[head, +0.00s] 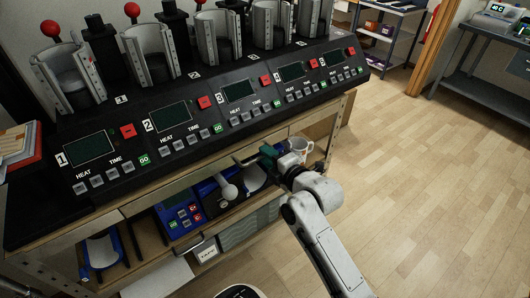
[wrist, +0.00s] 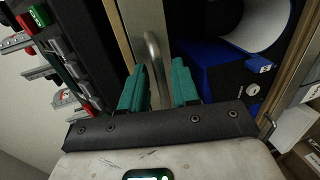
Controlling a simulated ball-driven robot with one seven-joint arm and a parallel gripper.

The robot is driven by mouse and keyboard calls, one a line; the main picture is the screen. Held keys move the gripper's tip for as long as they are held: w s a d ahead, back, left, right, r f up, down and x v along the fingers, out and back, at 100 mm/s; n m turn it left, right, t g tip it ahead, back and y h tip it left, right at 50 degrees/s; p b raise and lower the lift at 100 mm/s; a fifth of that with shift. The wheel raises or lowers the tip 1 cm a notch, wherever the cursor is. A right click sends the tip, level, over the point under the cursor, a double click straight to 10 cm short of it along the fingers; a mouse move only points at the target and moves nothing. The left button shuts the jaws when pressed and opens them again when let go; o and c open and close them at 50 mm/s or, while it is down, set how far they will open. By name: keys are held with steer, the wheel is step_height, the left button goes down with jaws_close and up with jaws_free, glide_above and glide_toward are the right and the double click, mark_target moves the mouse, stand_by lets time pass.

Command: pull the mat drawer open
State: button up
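My gripper (wrist: 161,88) has green fingers that stand apart, with a curved metal bar handle (wrist: 152,50) between them. The handle is on a narrow pale drawer front (wrist: 142,22), which looks shut. In the head view my gripper (head: 258,157) is at the drawer row just under the press panel; its fingertips are hard to make out there. I cannot read which drawer is the mat drawer.
The black press panel (head: 205,112) with several mug clamps stands above the drawers. A lower front carries a label (head: 207,250). Wooden floor (head: 440,170) to the right is clear.

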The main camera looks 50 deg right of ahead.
steer(key=shift+x, duration=0.85)
jaws_close()
